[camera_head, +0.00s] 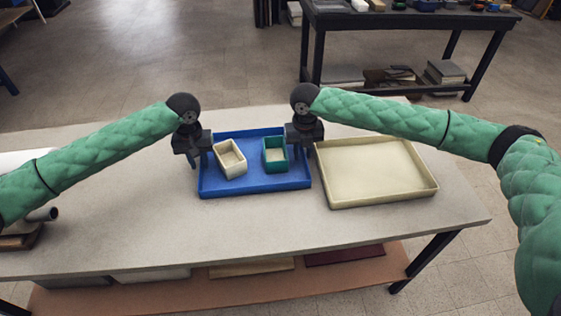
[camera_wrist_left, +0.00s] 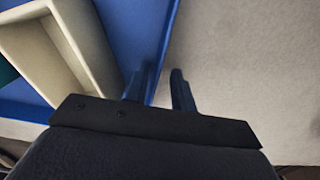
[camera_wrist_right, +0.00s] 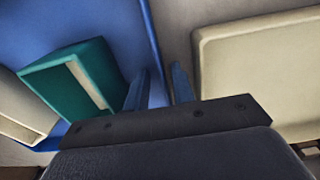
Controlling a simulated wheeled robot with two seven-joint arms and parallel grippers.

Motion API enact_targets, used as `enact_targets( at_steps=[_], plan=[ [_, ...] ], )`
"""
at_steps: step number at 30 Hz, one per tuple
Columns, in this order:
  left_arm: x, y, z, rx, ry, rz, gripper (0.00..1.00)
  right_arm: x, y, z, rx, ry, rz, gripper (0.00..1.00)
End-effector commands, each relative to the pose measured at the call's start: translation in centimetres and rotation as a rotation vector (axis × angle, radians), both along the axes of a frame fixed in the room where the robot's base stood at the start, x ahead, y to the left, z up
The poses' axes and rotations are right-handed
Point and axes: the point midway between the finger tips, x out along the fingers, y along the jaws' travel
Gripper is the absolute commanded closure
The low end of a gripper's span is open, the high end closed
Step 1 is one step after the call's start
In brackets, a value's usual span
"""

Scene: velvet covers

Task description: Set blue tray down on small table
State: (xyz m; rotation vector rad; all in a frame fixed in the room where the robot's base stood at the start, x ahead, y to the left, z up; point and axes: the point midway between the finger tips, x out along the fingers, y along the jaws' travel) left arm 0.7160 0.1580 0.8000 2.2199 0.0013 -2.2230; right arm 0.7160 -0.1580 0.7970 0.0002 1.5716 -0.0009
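The blue tray (camera_head: 255,183) sits on the light-topped table, appearing flat on it. It holds a cream box (camera_head: 230,160) on the left and a green box (camera_head: 275,156) on the right. My left gripper (camera_head: 193,160) is at the tray's left wall, with one finger inside and one outside in the left wrist view (camera_wrist_left: 159,88). My right gripper (camera_head: 304,150) straddles the right wall the same way in the right wrist view (camera_wrist_right: 160,88). Both grippers look open, with gaps beside the wall. Contact with the wall cannot be told.
A cream tray (camera_head: 430,188) lies just right of the blue tray, close to my right gripper. The light table (camera_head: 150,240) is clear in front. A dark table (camera_head: 420,20) with small items stands at the back right. Dark items lie at the left edge.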

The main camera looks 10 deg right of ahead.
Motion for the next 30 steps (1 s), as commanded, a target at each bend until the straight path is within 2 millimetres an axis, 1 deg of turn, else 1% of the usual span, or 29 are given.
enact_targets(
  at_steps=[5, 12, 15, 18, 21, 25, 28, 30],
  plan=[
    [0.1, 0.0, 2.6, -0.001, -0.003, -0.001, 0.75, 0.0, 0.0, 0.0, 0.000, 0.000, 0.000, 0.75],
    [0.1, 0.0, 7.3, -0.001, -0.002, -0.001, 0.75, 0.0, 0.0, 0.0, 0.000, 0.000, 0.000, 0.75],
    [0.1, 0.0, 8.9, -0.001, -0.002, 0.000, 0.75, 0.0, 0.0, 0.0, 0.000, 0.000, 0.000, 0.75],
    [0.1, 0.0, 10.1, -0.001, -0.001, 0.000, 0.75, 0.0, 0.0, 0.0, 0.000, 0.000, 0.000, 0.75],
    [0.1, 0.0, 10.9, 0.000, 0.001, 0.000, 0.75, 0.0, 0.0, 0.0, 0.000, 0.000, 0.000, 0.75],
    [0.1, 0.0, 11.4, 0.000, 0.000, 0.000, 0.75, 0.0, 0.0, 0.2, 0.001, 0.000, 0.000, 0.75],
    [0.1, 0.0, 11.5, 0.000, 0.000, 0.000, 0.75, 0.0, 0.0, 1.0, 0.001, -0.001, 0.000, 0.75],
    [0.1, 0.0, 11.4, 0.000, 0.000, 0.000, 0.75, 0.1, 0.0, 2.0, 0.000, -0.002, 0.001, 0.75]
  ],
)
